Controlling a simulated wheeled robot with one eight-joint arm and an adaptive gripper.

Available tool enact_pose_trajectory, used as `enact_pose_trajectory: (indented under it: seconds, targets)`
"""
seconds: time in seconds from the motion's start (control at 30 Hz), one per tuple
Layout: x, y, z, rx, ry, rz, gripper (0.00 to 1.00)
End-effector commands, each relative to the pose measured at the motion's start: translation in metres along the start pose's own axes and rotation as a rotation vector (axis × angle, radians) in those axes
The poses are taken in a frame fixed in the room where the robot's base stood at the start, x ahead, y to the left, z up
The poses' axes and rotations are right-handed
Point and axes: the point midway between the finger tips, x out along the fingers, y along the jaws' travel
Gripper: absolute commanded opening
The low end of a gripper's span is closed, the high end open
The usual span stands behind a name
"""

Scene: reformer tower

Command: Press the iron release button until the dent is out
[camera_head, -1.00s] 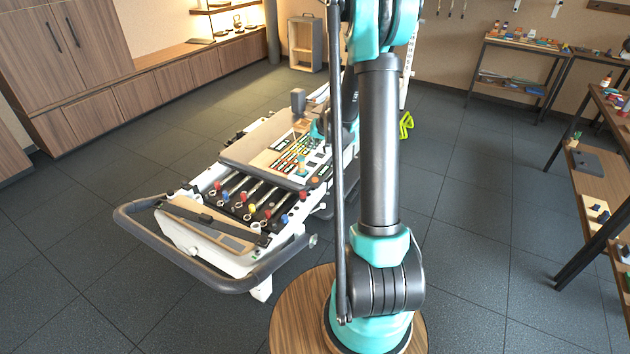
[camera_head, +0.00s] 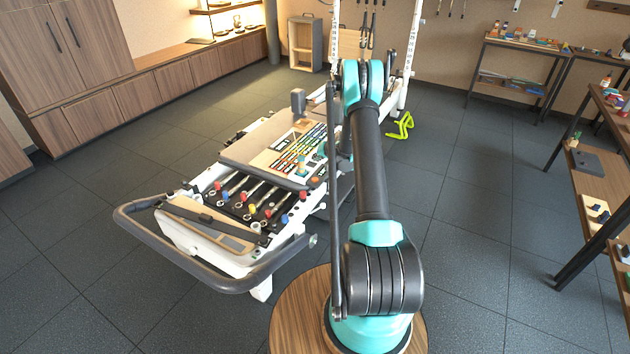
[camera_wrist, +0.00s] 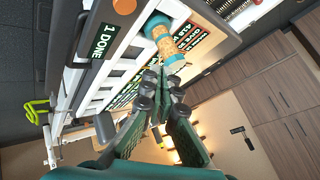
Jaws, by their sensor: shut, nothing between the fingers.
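My gripper (camera_wrist: 158,78) is shut and empty in the wrist view. Its dark green fingers meet close to a cork-coloured cylinder with teal ends (camera_wrist: 166,42), which stands by the panel. I cannot tell whether the tips touch it. A round orange button (camera_wrist: 125,5) shows at the top edge, near a black label reading "1 DONE" (camera_wrist: 96,40). An orange button also shows on the panel in the head view (camera_head: 314,182). I cannot tell which part is the iron release button. I see no dent. My gripper is not clearly visible in the head view.
The panel belongs to a long white reformer (camera_head: 190,238) with a grey handle bar (camera_head: 235,283). Springs with coloured knobs (camera_head: 250,203) lie in front of it. A bright green frame (camera_head: 400,126) stands on the floor behind. Shelves (camera_head: 515,85) stand right; the floor between is open.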

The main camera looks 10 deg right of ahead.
Motion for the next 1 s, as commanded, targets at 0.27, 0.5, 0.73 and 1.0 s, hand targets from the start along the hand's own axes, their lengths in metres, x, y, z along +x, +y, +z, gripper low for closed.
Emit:
enact_pose_trajectory:
  seconds: [0.27,0.5,0.73,1.0]
  targets:
    - [0.006,0.005,0.001,0.006,0.005,-0.004,0.00]
    - [0.007,0.005,0.001,0.005,0.005,-0.004,0.00]
    - [0.019,0.014,0.010,0.005,0.004,-0.004,0.00]
    - [0.044,0.032,0.028,0.005,0.005,-0.004,0.00]
